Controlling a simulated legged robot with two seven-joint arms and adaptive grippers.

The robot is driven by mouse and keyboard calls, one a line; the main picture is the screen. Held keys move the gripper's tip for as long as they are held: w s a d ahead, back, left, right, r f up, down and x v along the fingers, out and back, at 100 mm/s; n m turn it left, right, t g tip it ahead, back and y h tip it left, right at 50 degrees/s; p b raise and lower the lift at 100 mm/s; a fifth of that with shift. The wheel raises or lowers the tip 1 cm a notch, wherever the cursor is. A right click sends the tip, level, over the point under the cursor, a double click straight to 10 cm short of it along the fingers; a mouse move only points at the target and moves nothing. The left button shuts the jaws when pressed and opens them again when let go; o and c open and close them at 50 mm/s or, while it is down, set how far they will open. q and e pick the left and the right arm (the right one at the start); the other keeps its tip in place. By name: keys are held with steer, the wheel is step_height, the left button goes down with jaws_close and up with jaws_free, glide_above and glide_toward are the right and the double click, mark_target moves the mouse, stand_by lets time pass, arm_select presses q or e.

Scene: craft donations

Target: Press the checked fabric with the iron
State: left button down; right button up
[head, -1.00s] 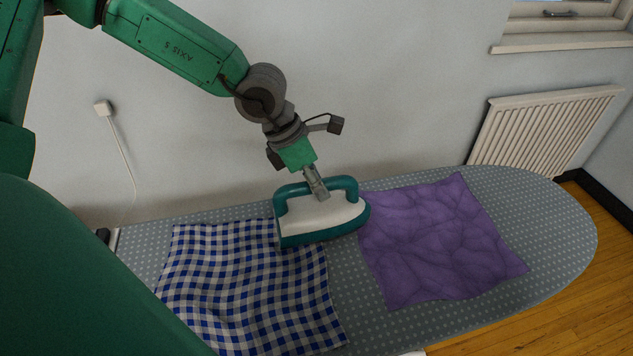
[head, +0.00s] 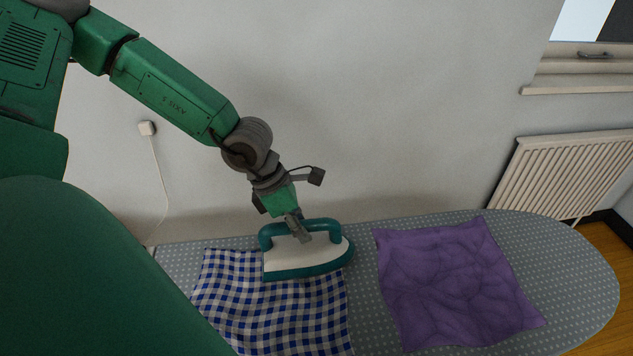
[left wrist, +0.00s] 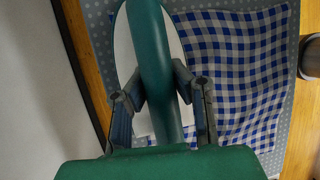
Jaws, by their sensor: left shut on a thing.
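The blue-and-white checked fabric (head: 268,315) lies rumpled on the grey dotted ironing board (head: 362,310), at its left part. The iron (head: 308,260), white with a teal handle and base, is level over the fabric's upper right part, its nose pointing right. I cannot tell whether its sole touches the cloth. My left gripper (head: 302,236) is shut on the iron's handle from above. In the left wrist view, the fingers (left wrist: 158,90) straddle the teal handle (left wrist: 152,55), with the checked fabric (left wrist: 240,75) to the right. My right gripper is not in view.
A wrinkled purple cloth (head: 455,285) lies on the board to the right, apart from the iron. The wall (head: 400,100) runs close behind the board. A radiator (head: 570,175) stands at the back right. A white cord (head: 160,185) hangs from a wall socket (head: 147,128).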

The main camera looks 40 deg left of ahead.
mark_target(262, 231)
arm_select(q)
steer(key=s+a+p, duration=0.2)
steer(key=a, duration=0.1)
steer(key=shift+a+r+p, duration=0.1)
steer(key=shift+a+p, duration=0.1)
steer(key=shift+p, duration=0.1)
steer(key=shift+s+a+p, duration=0.2)
steer(key=shift+s+p, duration=0.1)
steer(key=shift+p, duration=0.05)
steer(key=shift+s+a+r+p, duration=0.1)
steer(key=shift+s+a+p, duration=0.05)
steer(key=shift+s+p, duration=0.5)
steer(key=shift+a, duration=0.1)
steer(key=shift+s+a, duration=0.3)
steer(key=shift+s, duration=0.25)
steer(key=shift+s+a, duration=0.3)
steer(key=shift+a, duration=0.05)
steer(key=shift+a+f, duration=0.25)
steer(key=shift+a, duration=0.05)
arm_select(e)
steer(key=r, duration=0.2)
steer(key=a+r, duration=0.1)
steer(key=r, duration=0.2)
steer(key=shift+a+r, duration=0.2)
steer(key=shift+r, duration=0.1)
arm_select(q)
steer(key=shift+d, duration=0.35)
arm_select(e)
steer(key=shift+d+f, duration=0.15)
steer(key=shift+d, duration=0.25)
